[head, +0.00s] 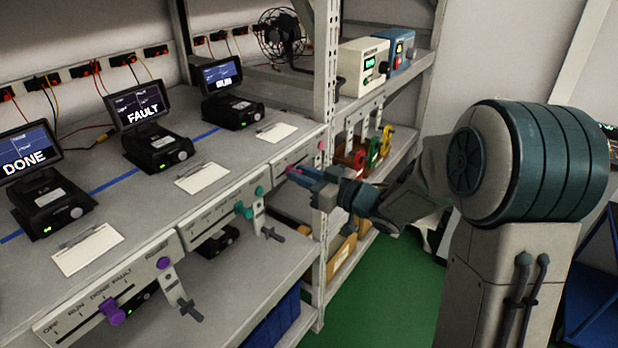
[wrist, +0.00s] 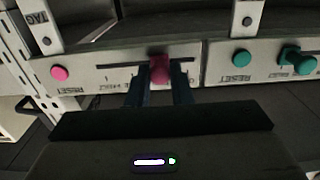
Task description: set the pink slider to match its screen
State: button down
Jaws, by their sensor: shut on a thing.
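The pink slider (wrist: 159,68) is a knob in a dark slot on a pale panel. My gripper (wrist: 160,84) is shut on it, one blue finger on each side. The slot shows on both sides of the knob, and the scale words are upside down and partly hidden in the wrist view. A round pink button (wrist: 60,73) sits on the same panel. In the head view my gripper (head: 293,172) is at this panel (head: 290,163), below the right-hand screen (head: 222,75), which appears to read RUN.
Teal (head: 242,208) and purple (head: 112,312) sliders sit on the neighbouring panels, below screens reading FAULT (head: 140,106) and DONE (head: 25,152). Hanging brackets with dark handles (head: 272,233) stick out below the shelf edge. A rack post (head: 325,70) stands close to my gripper.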

jog(key=shift+w, duration=0.1)
jog(key=c, duration=1.3)
grip_release()
jog(key=b+v, duration=0.1)
jog(key=v, duration=1.3)
jog(key=shift+w, duration=0.1)
